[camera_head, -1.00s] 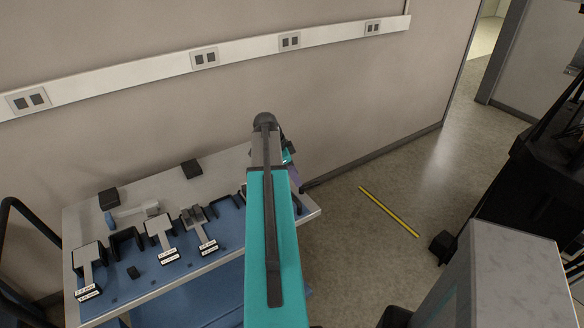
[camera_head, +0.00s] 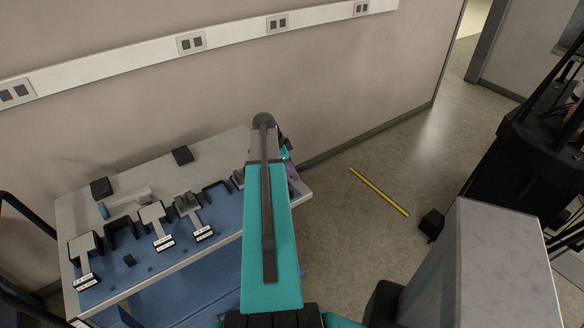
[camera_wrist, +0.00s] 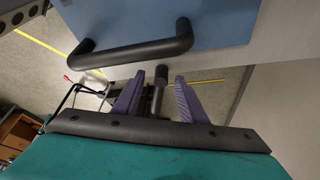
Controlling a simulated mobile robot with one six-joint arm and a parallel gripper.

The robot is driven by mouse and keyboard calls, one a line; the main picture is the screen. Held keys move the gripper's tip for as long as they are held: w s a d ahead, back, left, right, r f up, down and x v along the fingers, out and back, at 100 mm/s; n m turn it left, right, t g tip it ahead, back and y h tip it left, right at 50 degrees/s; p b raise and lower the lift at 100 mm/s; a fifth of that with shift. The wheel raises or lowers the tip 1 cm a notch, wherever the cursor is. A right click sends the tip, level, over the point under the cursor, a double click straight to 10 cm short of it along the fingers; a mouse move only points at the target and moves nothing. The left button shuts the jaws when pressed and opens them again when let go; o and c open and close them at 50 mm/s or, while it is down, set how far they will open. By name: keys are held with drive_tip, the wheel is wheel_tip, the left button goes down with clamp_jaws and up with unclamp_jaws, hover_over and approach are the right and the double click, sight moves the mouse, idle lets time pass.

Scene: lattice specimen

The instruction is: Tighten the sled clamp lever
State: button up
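I cannot make out the sled clamp lever for sure in either view. My gripper (camera_wrist: 158,78) shows in the wrist view with its two purple fingers apart. A short dark cylinder (camera_wrist: 160,75) shows between the fingers; I cannot tell whether they touch it. A thick black bar handle (camera_wrist: 140,50) on a blue surface (camera_wrist: 215,22) is just beyond the fingertips. In the head view my arm reaches over the right end of the workbench and hides most of the gripper; only a bit of purple shows beside the bench's right end.
The workbench (camera_head: 140,292) holds labelled tools in black holders on a blue mat (camera_head: 203,262). Small black blocks (camera_head: 182,155) stand near the wall. A yellow strip (camera_head: 380,191) and a black block (camera_head: 431,224) are on the floor to the right. Dark equipment (camera_head: 520,150) stands further right.

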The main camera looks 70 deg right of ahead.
drive_tip(key=shift+c, duration=0.2)
clamp_jaws()
